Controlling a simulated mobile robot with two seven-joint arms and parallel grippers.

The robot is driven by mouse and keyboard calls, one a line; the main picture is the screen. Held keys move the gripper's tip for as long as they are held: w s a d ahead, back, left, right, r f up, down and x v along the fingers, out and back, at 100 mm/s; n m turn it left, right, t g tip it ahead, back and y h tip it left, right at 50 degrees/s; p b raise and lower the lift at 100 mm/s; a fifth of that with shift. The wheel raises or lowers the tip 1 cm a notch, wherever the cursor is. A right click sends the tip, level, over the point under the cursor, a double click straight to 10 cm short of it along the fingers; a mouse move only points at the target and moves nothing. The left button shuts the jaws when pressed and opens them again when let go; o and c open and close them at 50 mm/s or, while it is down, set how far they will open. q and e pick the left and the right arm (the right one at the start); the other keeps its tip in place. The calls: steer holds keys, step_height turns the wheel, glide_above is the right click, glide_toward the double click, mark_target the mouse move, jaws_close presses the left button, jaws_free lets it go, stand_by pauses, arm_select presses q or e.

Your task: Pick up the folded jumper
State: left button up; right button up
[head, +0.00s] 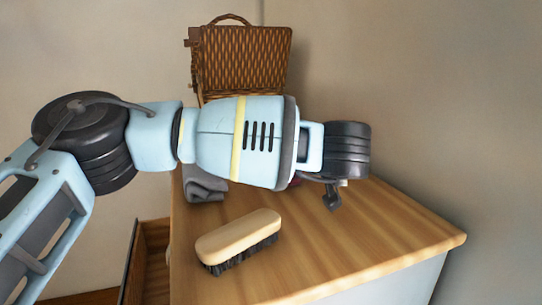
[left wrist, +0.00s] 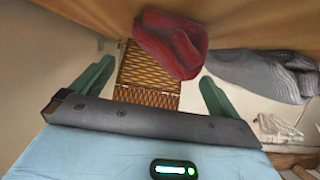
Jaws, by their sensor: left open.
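In the left wrist view, a red ribbed folded garment (left wrist: 170,42) lies on the wooden top just beyond my open left gripper (left wrist: 157,70). It is between and past the two green fingertips, apart from both. A grey folded garment (left wrist: 262,72) lies to its right, outside the fingers. I cannot tell for sure which is the jumper. In the head view the grey garment (head: 204,186) shows partly under my left arm. The red one is almost wholly hidden behind my wrist there, as are the left fingers. My right gripper is not in view.
A wooden brush (head: 238,238) with dark bristles lies at the front of the wooden top (head: 350,245). A wicker hamper (head: 242,60) stands open at the back. A drawer (head: 150,265) is pulled out at the left. The right front of the top is clear; walls stand behind.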

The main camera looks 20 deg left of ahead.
arm_select(q)
steer(key=x, duration=0.4)
steer(key=shift+w+f, duration=0.1)
steer(key=shift+f, duration=0.05)
steer(key=shift+c, duration=0.3)
steer(key=c, duration=0.9)
